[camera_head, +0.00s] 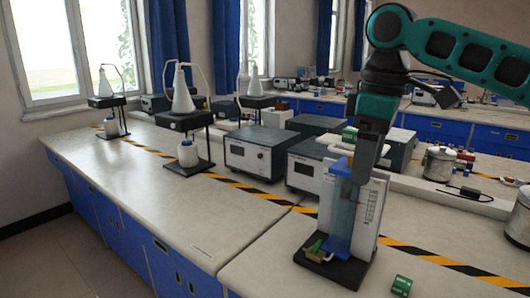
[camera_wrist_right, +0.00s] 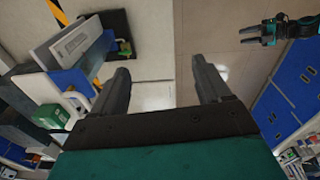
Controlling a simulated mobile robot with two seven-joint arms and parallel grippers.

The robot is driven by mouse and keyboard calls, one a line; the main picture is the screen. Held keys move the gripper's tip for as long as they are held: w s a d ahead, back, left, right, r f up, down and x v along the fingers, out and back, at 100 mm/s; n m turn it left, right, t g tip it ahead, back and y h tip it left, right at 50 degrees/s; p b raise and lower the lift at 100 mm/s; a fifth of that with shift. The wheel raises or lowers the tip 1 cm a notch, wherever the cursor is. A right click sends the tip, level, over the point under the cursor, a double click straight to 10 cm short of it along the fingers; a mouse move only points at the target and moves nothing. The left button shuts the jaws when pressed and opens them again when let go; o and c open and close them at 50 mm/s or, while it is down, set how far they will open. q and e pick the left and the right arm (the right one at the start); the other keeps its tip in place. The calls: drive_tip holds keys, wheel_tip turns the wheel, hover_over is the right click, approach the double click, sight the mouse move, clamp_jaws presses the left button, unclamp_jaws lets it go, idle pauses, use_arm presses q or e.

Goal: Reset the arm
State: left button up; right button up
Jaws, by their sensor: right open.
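My right arm comes in from the upper right in the head view. My right gripper (camera_head: 364,172) points down in front of the upper part of a blue and white upright device (camera_head: 340,215) on a black base. The right wrist view shows the gripper (camera_wrist_right: 163,80) open, its two dark fingers wide apart with nothing between them. The device (camera_wrist_right: 80,48) lies to the left of the fingers there. What seems to be my left gripper (camera_wrist_right: 252,34) is small at the upper right of that view; its jaw opening is too small to judge.
A grey power box (camera_head: 250,155) and a second one (camera_head: 305,170) stand left of the device. A small green block (camera_head: 401,286) lies at the bench front. Metal pots (camera_head: 438,163) stand at right. The left front bench top (camera_head: 150,205) is clear.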

drive_tip(key=s+a+f+m+t+y, duration=0.1)
drive_tip(key=a+f+y, duration=0.2)
drive_tip(key=a+f, duration=0.5)
drive_tip(key=s+a+f+t+y, duration=0.15)
drive_tip(key=a+f, duration=0.25)
drive_tip(key=f, duration=0.8)
drive_tip(key=a+f+m+t+y, duration=0.1)
drive_tip(key=a+f+t+y, duration=0.3)
drive_tip(key=f, duration=0.7)
drive_tip(key=s+d+f+m+t+h, duration=0.3)
drive_tip(key=s+d+f+m+h, duration=0.4)
drive_tip(key=s+d+f, duration=0.7)
drive_tip(key=s+d, duration=0.3)
drive_tip(key=shift+s+d+f+t, duration=0.15)
drive_tip(key=shift+s+f+t, duration=0.05)
drive_tip(key=shift+s+t, duration=0.2)
